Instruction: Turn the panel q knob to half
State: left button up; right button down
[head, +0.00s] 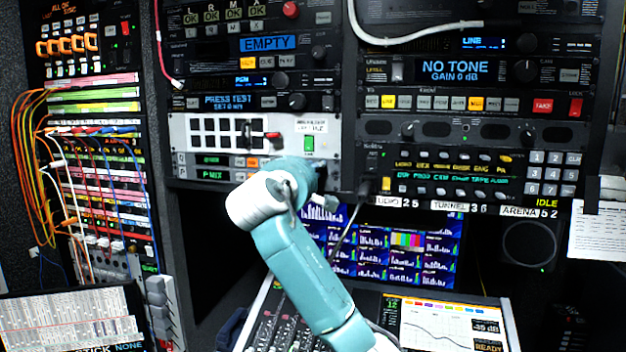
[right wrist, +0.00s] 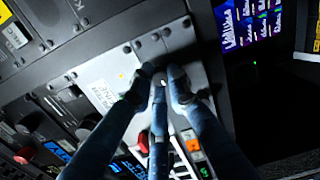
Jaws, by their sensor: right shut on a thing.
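The Q panel (head: 212,160) is a narrow strip with a green display and orange buttons, just above the P MIX strip (head: 215,174) in the head view. My right arm reaches up from the bottom to the right end of these strips, and its gripper (head: 318,176) covers what is there. In the right wrist view my right gripper (right wrist: 162,84) has its fingers closed around a small dark knob (right wrist: 160,78) with a white mark. The fingers hide most of the knob, so its exact setting cannot be read. My left gripper is in neither view.
Monitors (head: 400,255) and a sloped console (head: 272,325) lie below. Patch cables (head: 40,150) crowd the left rack.

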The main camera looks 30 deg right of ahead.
jog(key=shift+f+m+t+y+b, duration=0.15)
jog(key=shift+m+b, duration=1.3)
jog(key=shift+m, duration=1.95)
jog(key=shift+f+m+t+y+b, duration=0.15)
jog(key=shift+m+b, duration=1.35)
jog(key=shift+m, duration=1.9)
jog(key=shift+f+m+t+y+b, duration=0.15)
jog(key=shift+m+b, duration=1.3)
jog(key=shift+m, duration=1.95)
jog(key=shift+r, duration=0.15)
jog(key=c, duration=1.7)
grip_release()
jog(key=shift+c, duration=0.2)
jog(key=shift+o, duration=0.4)
jog(key=shift+r, duration=0.1)
